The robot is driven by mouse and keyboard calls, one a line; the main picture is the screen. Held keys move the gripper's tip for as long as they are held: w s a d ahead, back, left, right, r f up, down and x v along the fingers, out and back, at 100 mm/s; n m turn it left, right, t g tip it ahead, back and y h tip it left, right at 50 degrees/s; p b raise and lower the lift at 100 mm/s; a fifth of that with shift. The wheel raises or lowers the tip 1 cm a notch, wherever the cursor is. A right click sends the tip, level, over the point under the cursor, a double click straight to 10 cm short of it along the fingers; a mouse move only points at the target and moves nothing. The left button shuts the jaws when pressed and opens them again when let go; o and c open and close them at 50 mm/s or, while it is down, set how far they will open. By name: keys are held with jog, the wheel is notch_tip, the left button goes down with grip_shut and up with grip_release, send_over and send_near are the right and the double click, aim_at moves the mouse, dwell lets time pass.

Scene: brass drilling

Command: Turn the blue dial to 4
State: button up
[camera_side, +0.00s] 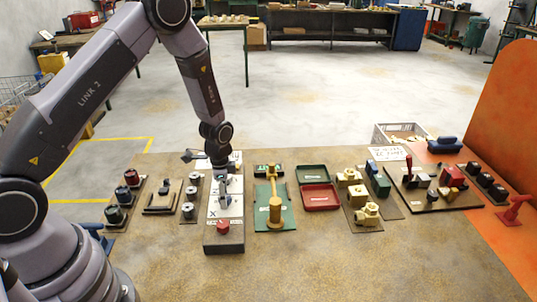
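A long box with a white top (233,211) stands upright to the camera at the left of the table, with an X marked on it and a red knob (223,226) at its near end. A small blue-teal part shows right at the fingers, and a dark knob-like shape (224,199) lies just below. I cannot tell which of these is the blue dial, nor read any numbers. The fingers are too small and dark to tell whether they are open or shut.
Several round dark knobs (123,195) stand in a row at the left. A green board (286,218) with a brass piece is right of the box. A red tray (320,197), brass blocks (366,214) and a lever board (437,196) follow further right. The table's front is clear.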

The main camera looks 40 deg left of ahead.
jog(key=shift+o, duration=0.9)
jog(key=shift+w, duration=0.1)
jog(key=shift+r, duration=0.1)
notch_tip(320, 180, up, 12)
